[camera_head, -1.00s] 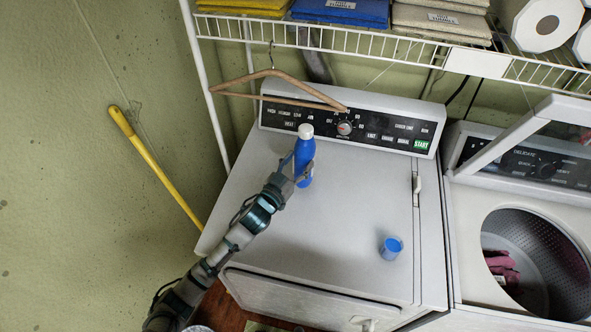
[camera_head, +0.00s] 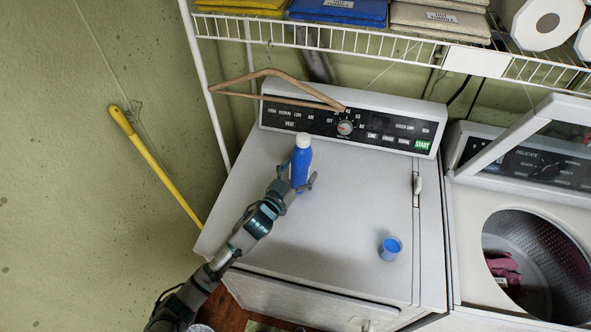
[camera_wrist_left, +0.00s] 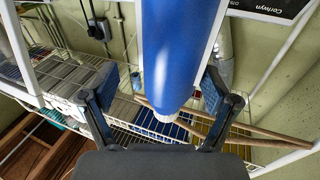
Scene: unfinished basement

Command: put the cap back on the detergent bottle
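The detergent bottle (camera_head: 301,168) is blue with a white top and stands upright on the left washer-dryer lid, near the control panel. The cap (camera_head: 390,248), a small blue cup, sits on the same lid to the right and nearer the front, apart from the bottle. My left gripper (camera_head: 300,185) has its fingers spread on either side of the bottle's body. In the left wrist view the bottle (camera_wrist_left: 178,50) lies between the open fingers (camera_wrist_left: 158,92), with a clear gap at the left finger. My right gripper is not in view.
The machine's lid (camera_head: 345,215) is largely clear around the cap. A wooden hanger (camera_head: 275,75) hangs from the wire shelf (camera_head: 350,40) behind the bottle. An open washer (camera_head: 465,240) stands at right. A yellow pole (camera_head: 160,170) leans on the left wall.

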